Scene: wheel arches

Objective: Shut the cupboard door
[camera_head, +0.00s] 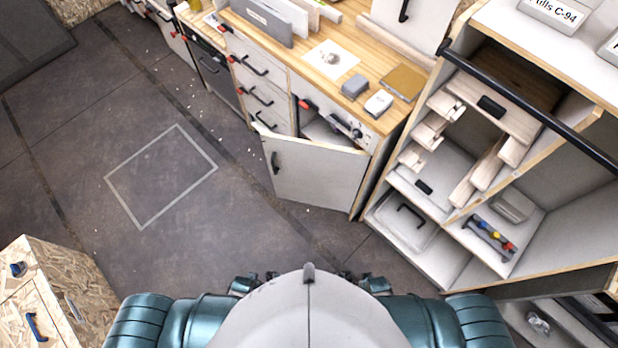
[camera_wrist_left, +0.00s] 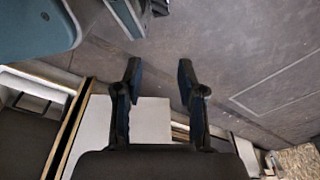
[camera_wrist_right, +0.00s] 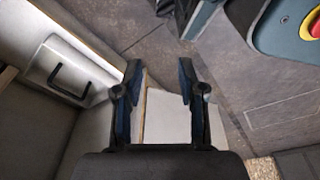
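The cupboard door (camera_head: 315,178) is a white panel with light wooden edges and a dark handle (camera_head: 275,163). In the head view it stands wide open, swung out over the floor from the low cupboard (camera_head: 328,130) under the wooden worktop. The cupboard's inside is partly visible above the door. My left gripper (camera_wrist_left: 159,74) is open and empty in the left wrist view. My right gripper (camera_wrist_right: 160,72) is open and empty in the right wrist view. Pale panels show beyond both grippers' fingers; I cannot tell whether either is the door. Neither gripper is clearly visible in the head view.
White drawers (camera_head: 262,90) stand left of the cupboard. An open shelf unit (camera_head: 430,210) with a black rail (camera_head: 530,105) stands at right. A chipboard cabinet (camera_head: 45,300) is at lower left. The grey floor (camera_head: 200,240) left of the door is clear.

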